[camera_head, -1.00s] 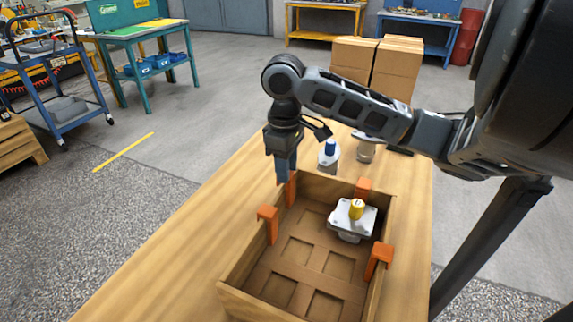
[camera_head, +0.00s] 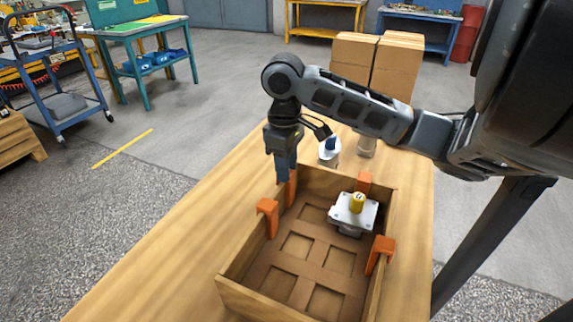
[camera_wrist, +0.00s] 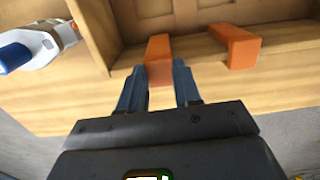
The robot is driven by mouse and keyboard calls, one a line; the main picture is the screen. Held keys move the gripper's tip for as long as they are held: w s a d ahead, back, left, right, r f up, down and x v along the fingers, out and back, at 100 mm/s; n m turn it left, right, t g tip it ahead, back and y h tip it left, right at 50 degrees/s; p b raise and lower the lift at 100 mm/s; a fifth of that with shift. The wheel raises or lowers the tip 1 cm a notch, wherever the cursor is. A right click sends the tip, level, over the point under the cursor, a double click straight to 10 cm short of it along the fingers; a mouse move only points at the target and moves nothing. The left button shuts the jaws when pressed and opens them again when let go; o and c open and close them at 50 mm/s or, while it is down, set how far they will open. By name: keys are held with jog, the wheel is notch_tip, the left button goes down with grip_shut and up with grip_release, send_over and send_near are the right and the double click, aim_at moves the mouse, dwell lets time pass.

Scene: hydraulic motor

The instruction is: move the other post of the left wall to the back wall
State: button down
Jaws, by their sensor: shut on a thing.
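The open wooden crate (camera_head: 243,303) stands on the wooden table. My gripper (camera_head: 285,178) is over the far end of its left wall, shut on an orange post (camera_wrist: 159,60) that sits at that wall. The post also shows below the fingers in the head view (camera_head: 291,190). A second orange post (camera_head: 268,215) hangs on the left wall nearer the camera; it shows beside my gripper in the wrist view (camera_wrist: 236,47). One orange post (camera_head: 364,183) is on the back wall and another (camera_head: 380,252) on the right wall.
A grey motor part with a yellow cap (camera_head: 354,212) sits in the crate's back right. A blue-capped bottle (camera_head: 329,153) and a jar (camera_head: 366,145) stand behind the crate. Cardboard boxes (camera_head: 376,67) are farther back. The table's left side (camera_head: 170,255) is clear.

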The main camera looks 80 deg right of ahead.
jog(key=shift+f+b, duration=0.35)
jog(key=shift+f, duration=0.1)
jog(key=c, duration=0.7)
grip_release()
jog(key=shift+r, duration=0.15)
notch_tip(320, 180, up, 8)
jog(key=shift+w+f+p, duration=0.15)
jog(key=shift+f+p, duration=0.05)
jog(key=shift+p, duration=0.5)
